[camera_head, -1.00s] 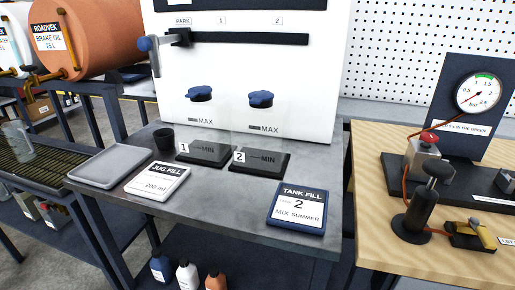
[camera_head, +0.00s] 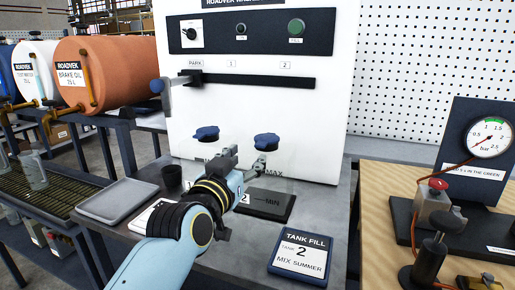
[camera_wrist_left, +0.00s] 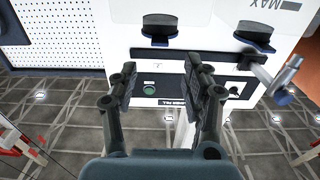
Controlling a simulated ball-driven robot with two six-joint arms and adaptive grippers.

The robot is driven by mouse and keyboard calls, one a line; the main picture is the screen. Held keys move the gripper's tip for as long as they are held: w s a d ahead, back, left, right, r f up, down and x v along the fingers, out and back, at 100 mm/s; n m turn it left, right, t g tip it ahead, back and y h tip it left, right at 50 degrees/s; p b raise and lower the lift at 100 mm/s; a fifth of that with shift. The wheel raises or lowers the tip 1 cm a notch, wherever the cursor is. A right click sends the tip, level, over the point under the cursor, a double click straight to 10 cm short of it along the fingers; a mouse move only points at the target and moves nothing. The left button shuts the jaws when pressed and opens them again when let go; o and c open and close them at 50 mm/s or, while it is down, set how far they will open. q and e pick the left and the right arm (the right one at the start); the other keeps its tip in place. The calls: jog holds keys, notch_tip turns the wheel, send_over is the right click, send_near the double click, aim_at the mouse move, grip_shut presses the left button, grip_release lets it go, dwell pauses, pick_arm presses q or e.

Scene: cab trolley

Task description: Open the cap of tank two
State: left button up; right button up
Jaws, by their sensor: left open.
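The blue cap of tank two (camera_head: 267,142) sits on the white panel, above the black block marked 2 (camera_head: 265,204). It also shows in the left wrist view (camera_wrist_left: 160,28), just beyond the fingertips. My left gripper (camera_head: 245,163) is open and empty, in front of the panel, a little below and left of that cap. In the left wrist view its two fingers (camera_wrist_left: 160,72) stand apart. The blue cap of tank one (camera_head: 206,133) is to the left. The block marked 1 is mostly hidden by my left arm. My right gripper is not in view.
A lever with a blue knob (camera_head: 158,87) sticks out at PARK on the rail above. A tank fill card (camera_head: 301,258), a grey tray (camera_head: 117,200) and a dark cup (camera_head: 172,177) are on the bench. A gauge stand (camera_head: 479,160) is at right.

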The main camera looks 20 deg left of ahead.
aim_at(259, 146)
pick_arm(q)
jog(key=w+b, duration=0.2)
jog(key=w, duration=0.5)
jog(key=shift+w+d+f+b, duration=0.1)
jog(key=shift+w+b, duration=0.2)
jog(key=shift+b, duration=0.1)
grip_shut()
